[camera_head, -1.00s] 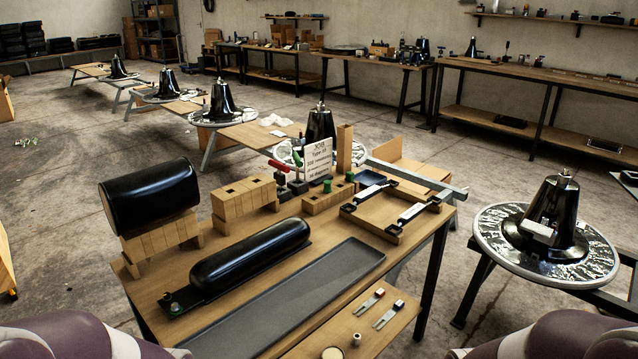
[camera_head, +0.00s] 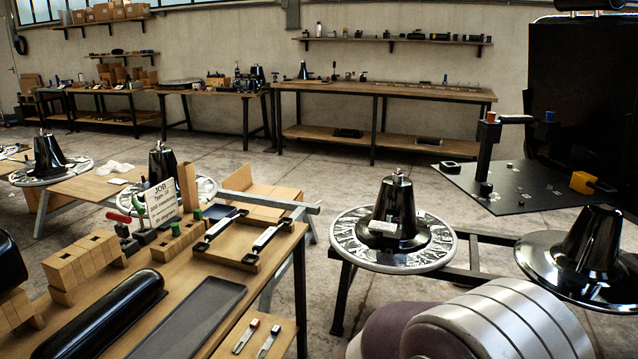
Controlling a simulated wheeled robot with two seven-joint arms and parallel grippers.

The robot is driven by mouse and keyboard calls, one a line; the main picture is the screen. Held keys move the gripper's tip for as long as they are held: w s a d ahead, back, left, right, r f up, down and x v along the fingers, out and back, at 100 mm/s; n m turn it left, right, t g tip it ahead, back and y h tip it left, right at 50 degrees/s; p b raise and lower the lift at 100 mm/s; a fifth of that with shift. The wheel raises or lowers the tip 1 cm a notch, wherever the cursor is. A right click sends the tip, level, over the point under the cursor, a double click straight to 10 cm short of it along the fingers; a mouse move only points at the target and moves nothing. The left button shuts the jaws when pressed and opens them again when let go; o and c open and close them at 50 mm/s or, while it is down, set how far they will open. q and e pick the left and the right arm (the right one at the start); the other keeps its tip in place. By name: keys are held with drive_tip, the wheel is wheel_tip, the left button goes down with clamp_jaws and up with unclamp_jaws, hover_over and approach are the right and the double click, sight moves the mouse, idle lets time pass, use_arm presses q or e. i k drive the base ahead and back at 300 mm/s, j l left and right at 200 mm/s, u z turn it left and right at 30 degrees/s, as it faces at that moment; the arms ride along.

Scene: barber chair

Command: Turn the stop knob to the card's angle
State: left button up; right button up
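A white job card (camera_head: 162,203) stands upright at the back of the wooden workbench (camera_head: 262,245). Its top lines read "JOB" and "Type", with a number; the lower lines are too small to read surely. A red-handled part (camera_head: 119,217) and a green-handled part (camera_head: 138,205) stand just left of the card. I cannot tell which part is the stop knob, and no knob angle can be read. Neither gripper is in view; a purple and silver arm part of mine shows at the bottom right.
A black cylinder (camera_head: 95,312) and a grey tray (camera_head: 190,320) lie on the bench. A black cone on a patterned disc (camera_head: 350,240) stands to the right, with another cone (camera_head: 588,245) beyond. A dark platform (camera_head: 520,190) carries a crank post. Open floor lies behind the bench.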

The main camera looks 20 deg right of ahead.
sight(486, 189)
drive_tip(key=z, duration=1.9)
